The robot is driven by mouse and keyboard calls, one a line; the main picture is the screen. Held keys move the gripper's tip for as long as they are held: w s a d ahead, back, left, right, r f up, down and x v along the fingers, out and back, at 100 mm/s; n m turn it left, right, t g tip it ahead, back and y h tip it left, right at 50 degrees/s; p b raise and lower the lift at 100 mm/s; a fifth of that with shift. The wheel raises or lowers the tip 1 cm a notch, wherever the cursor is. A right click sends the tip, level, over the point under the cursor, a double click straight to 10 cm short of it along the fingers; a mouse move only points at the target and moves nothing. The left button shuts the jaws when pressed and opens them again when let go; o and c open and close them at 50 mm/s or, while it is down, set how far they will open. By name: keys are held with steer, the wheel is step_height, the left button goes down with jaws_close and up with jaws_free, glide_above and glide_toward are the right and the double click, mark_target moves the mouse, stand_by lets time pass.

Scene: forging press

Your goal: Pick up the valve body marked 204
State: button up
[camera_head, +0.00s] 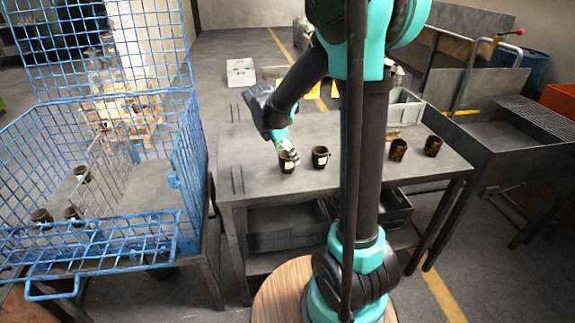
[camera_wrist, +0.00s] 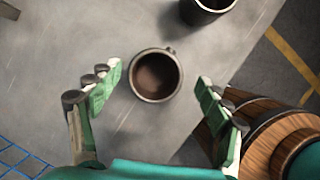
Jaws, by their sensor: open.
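Dark cup-shaped valve bodies stand upright on the grey table. The nearest one (camera_head: 287,167) has a pale label too small to read, so I cannot tell which is marked 204. In the wrist view this valve body (camera_wrist: 156,92) is seen from above, its round opening lying between my gripper's spread fingers. My gripper (camera_head: 287,147) is open and empty, right at this body; contact cannot be told. A second labelled valve body (camera_head: 320,158) stands just to its right and shows at the top of the wrist view (camera_wrist: 207,8). Two brownish ones (camera_head: 398,150) (camera_head: 433,147) stand farther right.
A blue wire cage (camera_head: 185,150) at left holds several dark bodies (camera_head: 82,174) behind its mesh. A grey bin (camera_head: 405,110) and a light plate (camera_head: 240,72) are farther back on the table. The table's front left is clear.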

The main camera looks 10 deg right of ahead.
steer(key=shift+w+x, duration=0.15)
steer(key=shift+x, duration=1.2)
steer(key=shift+w+x, duration=0.15)
steer(key=shift+x, duration=1.25)
steer(key=c, duration=1.7)
steer(key=shift+o, duration=0.2)
steer(key=shift+r, duration=0.15)
